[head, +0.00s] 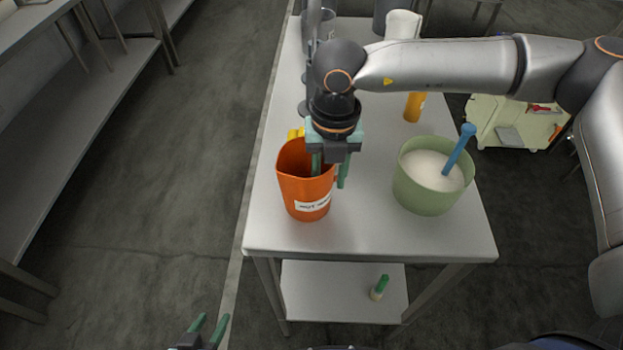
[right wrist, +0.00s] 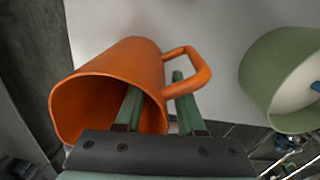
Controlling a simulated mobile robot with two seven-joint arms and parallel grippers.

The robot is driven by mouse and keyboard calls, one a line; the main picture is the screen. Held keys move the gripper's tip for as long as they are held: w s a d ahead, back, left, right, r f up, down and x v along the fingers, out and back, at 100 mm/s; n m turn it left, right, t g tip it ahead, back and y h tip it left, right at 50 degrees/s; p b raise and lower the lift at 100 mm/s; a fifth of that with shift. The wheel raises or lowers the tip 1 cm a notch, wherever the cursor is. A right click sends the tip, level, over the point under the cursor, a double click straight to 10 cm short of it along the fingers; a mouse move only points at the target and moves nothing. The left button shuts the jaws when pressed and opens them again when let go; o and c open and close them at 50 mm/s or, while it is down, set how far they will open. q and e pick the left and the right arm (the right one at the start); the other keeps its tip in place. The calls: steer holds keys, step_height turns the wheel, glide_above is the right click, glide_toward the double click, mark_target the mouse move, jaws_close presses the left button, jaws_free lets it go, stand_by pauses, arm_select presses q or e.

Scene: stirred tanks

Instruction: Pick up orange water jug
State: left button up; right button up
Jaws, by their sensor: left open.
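The orange water jug (head: 292,197) stands upright near the front left of the table, with a white label on its side. My right gripper (head: 329,172) points down over the jug's right rim with its fingers apart. In the right wrist view, one finger reaches into the mouth of the jug (right wrist: 88,100) and the other is outside, at the handle (right wrist: 205,72). The jug wall lies between the fingers with a visible gap. Whether the outer finger is inside the handle loop is unclear. My left gripper (head: 206,331) is open and empty, low at the bottom edge, away from the table.
A green bucket (head: 420,197) of white material with a blue-handled tool (head: 459,148) stands right of the jug. Behind are an orange bottle (head: 415,106), a white container (head: 403,25) and a yellow item (head: 296,133). The table's front strip (head: 370,238) is clear.

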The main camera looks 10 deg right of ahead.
jaws_close()
stand_by(1.4)
